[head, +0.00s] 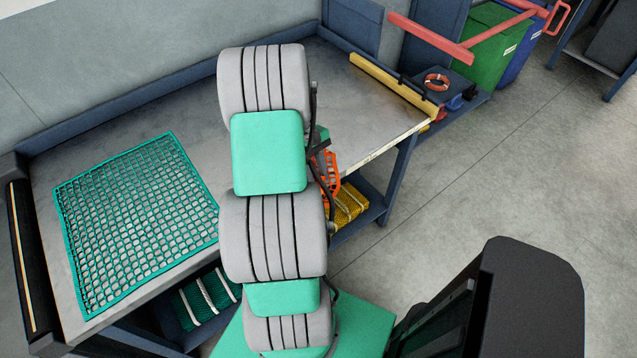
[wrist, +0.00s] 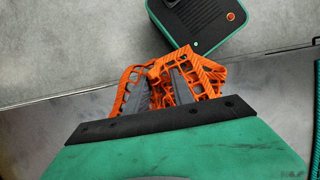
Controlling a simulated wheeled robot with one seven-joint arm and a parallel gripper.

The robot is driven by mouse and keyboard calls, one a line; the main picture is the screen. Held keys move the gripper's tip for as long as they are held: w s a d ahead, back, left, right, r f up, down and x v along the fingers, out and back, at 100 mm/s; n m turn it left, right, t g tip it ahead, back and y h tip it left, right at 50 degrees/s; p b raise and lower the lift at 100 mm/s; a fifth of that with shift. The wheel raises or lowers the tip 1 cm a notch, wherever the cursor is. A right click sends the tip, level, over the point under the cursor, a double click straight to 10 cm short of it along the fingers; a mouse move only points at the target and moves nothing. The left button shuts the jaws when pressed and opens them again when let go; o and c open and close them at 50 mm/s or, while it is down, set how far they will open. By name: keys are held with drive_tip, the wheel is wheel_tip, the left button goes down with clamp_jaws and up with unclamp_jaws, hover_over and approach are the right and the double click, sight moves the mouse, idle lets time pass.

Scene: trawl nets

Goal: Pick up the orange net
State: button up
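My arm hides the middle of the bench and part of the shelf below.
A green net (head: 135,225) lies flat on the bench's left side. A yellow bundle (head: 350,203) and a green bundle (head: 208,298) sit on the lower shelf. A yellow bar (head: 395,85) edges the bench's far right end, near an orange ring (head: 437,82).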

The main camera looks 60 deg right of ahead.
drive_tip(key=c, duration=0.4)
drive_tip(key=shift+c, duration=0.6)
wheel_tip(320, 180, up, 12)
drive_tip(key=p, duration=1.1)
drive_tip(key=shift+r, duration=0.1)
clamp_jaws()
wheel_tip(320, 180, up, 9)
